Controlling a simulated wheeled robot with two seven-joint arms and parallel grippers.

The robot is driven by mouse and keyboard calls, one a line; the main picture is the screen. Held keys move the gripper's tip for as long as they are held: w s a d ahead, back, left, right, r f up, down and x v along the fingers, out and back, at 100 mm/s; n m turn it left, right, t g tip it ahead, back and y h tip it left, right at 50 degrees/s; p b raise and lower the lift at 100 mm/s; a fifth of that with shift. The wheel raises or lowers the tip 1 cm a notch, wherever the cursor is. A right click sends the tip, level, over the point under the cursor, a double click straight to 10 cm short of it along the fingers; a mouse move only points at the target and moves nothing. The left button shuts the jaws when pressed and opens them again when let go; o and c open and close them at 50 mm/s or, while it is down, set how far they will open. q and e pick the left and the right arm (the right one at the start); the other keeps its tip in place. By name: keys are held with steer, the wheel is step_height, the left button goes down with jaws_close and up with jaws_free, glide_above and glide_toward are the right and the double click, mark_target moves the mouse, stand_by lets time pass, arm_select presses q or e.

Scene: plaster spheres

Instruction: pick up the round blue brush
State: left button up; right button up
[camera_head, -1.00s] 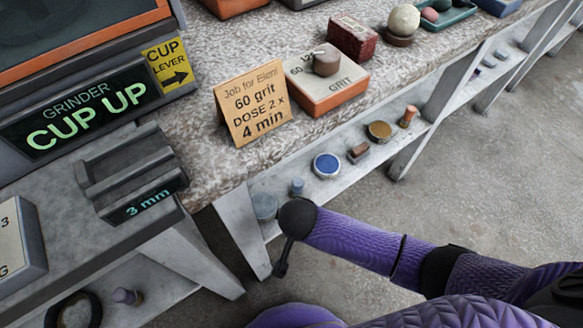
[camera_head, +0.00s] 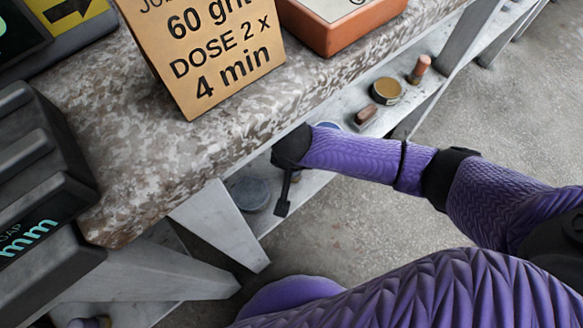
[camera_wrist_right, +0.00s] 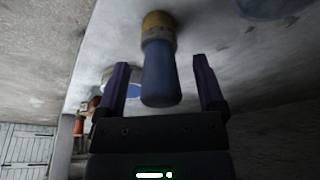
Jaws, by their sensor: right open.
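The round blue brush (camera_wrist_right: 160,75) shows in the right wrist view as a blue cylinder with a tan and yellowish end. It stands out between the two fingers of my right gripper (camera_wrist_right: 161,63), which is open with a gap on both sides of it. I cannot tell how deep the brush lies between the fingers. In the head view my right gripper (camera_head: 284,195) reaches to the low shelf under the counter, and the brush is hidden there behind my wrist or the counter edge.
The low shelf (camera_head: 300,187) also holds a grey-blue round dish (camera_head: 250,193), a partly hidden blue-topped tin (camera_head: 329,126), a brown block (camera_head: 365,116), an ochre tin (camera_head: 387,91) and a pinkish peg (camera_head: 420,69). The stone counter edge (camera_head: 225,150) overhangs close by.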

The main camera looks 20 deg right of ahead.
steer(key=shift+f, duration=0.45)
steer(key=shift+r, duration=0.15)
steer(key=c, duration=0.7)
jaws_close()
arm_select(q)
steer(key=shift+s+f, duration=0.15)
